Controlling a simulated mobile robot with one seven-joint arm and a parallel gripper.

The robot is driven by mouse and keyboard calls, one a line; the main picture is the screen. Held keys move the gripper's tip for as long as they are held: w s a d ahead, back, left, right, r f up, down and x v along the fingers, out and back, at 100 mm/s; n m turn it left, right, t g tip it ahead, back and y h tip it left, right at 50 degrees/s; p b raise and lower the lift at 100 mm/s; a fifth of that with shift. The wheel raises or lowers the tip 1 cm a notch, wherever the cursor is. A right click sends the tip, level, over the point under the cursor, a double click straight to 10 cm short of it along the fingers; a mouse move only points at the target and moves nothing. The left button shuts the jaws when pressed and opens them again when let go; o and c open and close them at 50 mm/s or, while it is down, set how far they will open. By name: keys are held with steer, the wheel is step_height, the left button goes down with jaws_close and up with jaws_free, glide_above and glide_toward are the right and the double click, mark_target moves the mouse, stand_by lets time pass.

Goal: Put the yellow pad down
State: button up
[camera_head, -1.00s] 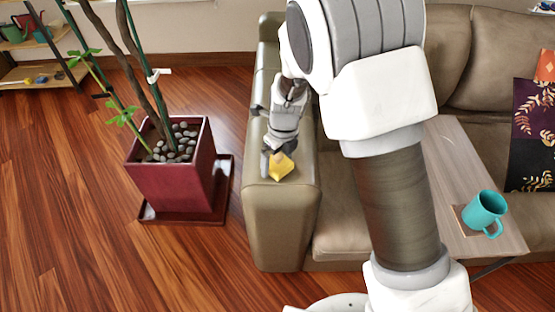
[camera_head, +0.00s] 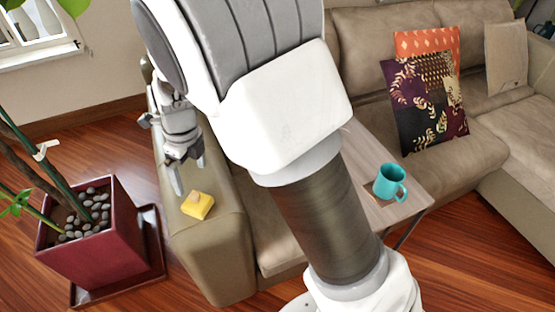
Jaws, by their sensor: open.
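The yellow pad (camera_head: 198,205) rests on top of the sofa's left armrest (camera_head: 222,240), near its front end. My gripper (camera_head: 188,178) is just above and behind the pad in the picture. Its two fingers are spread apart and nothing is between them. The pad appears clear of the fingers. My own white and grey arm covers the middle of the view and hides part of the sofa seat.
A red planter (camera_head: 105,240) with a plant and pebbles stands on the floor left of the armrest. A small side table (camera_head: 400,208) holds a teal mug (camera_head: 389,182). Patterned cushions (camera_head: 428,100) lean on the sofa back.

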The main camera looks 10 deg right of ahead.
steer(key=s+d+r+n+t+y, duration=0.1)
steer(key=s+d+r+n, duration=0.2)
steer(key=d+r+n, duration=0.4)
steer(key=s+d+r+n+t, duration=0.1)
steer(key=s+d+r+n, duration=0.35)
steer(key=d+r, duration=0.35)
steer(key=s+d+r+n+t+h, duration=0.2)
steer(key=s+d+r+n, duration=0.1)
steer(key=s+d+n, duration=0.7)
steer(key=s+n, duration=0.1)
steer(key=n, duration=0.1)
steer(key=shift+d+n+t, duration=0.35)
steer(key=shift+t, duration=0.05)
step_height(320, 180, up, 11)
steer(key=p, duration=1.1)
